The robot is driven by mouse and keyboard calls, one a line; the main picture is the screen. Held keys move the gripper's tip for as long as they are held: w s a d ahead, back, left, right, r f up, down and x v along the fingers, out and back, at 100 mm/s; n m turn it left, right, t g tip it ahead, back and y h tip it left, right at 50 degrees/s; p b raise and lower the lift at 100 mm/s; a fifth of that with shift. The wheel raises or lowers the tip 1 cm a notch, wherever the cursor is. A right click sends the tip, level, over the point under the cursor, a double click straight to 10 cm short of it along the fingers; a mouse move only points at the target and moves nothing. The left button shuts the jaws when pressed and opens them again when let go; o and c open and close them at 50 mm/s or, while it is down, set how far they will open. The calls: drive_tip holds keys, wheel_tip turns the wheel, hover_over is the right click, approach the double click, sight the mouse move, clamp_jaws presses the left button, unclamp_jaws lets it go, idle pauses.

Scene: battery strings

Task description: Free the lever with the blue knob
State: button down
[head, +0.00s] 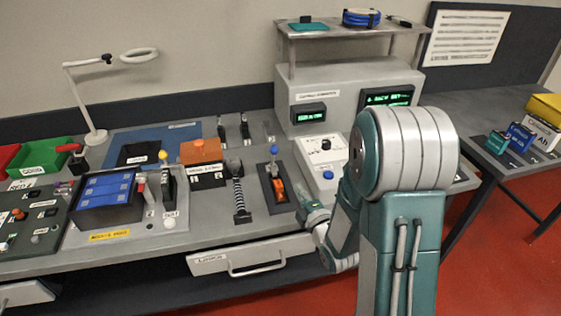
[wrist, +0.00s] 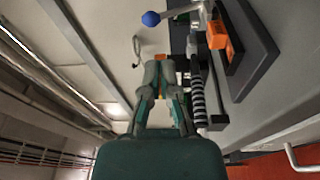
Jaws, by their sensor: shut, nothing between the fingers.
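The lever with the blue knob (head: 273,150) stands on a dark base plate (head: 266,196) on the bench. An orange piece (head: 278,188) sits at the lever's lower part. In the wrist view the blue knob (wrist: 151,18) is at the top, on a pale metal rod, with orange parts (wrist: 217,34) beside it. My gripper (wrist: 162,66) is shut and empty, below the knob in that picture and apart from it. In the head view my arm's end is low, just right of the base plate; its fingertips cannot be made out there.
A black-and-white striped handle (head: 238,193) stands left of the lever; it is close to my gripper in the wrist view (wrist: 198,98). A white box with a black knob (head: 325,160) is at the right. A drawer (head: 250,256) is below the bench front.

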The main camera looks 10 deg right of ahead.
sight(277, 153)
drive_tip(key=shift+s+d+f+n+t+y, duration=0.15)
drive_tip(key=shift+s+f+n+t, duration=0.15)
drive_tip(key=shift+s+n, duration=0.15)
drive_tip(key=shift+s+f+n+t+y, duration=0.15)
drive_tip(key=shift+s+f+n+t, duration=0.15)
drive_tip(key=shift+s, duration=0.2)
drive_tip(key=shift+w+r, duration=0.1)
drive_tip(key=x, duration=1.4)
drive_tip(key=shift+r, duration=0.15)
